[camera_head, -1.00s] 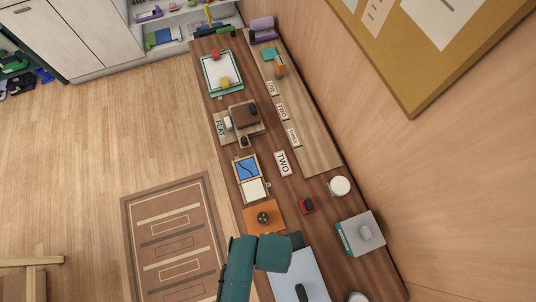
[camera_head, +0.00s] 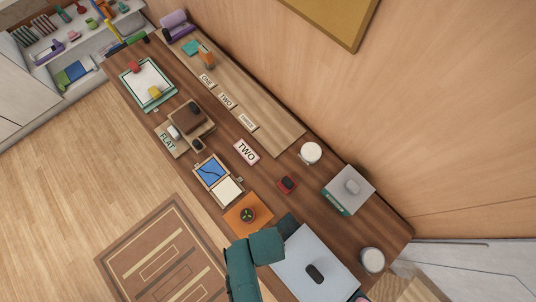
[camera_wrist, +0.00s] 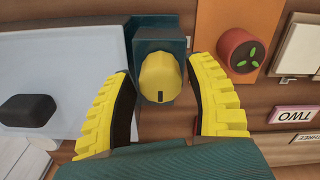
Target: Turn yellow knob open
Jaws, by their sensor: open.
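The yellow knob (camera_wrist: 160,77) is in the middle of the wrist view, with a small dark slot mark on its lower part. It sits on a dark teal block (camera_wrist: 150,32), whose edge also shows beside my arm in the head view (camera_head: 288,224). My gripper (camera_wrist: 160,70) is open, with one yellow ridged finger on each side of the knob. A gap shows between the knob and each finger; I cannot tell the height of the fingertips relative to it. In the head view my teal arm hides the knob and the gripper.
A pale blue-grey panel (camera_head: 325,250) with a black knob-like piece (camera_head: 315,273) lies beside the block. An orange board (camera_head: 237,206) with a red round piece with green marks (camera_wrist: 241,50) is on the other side.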

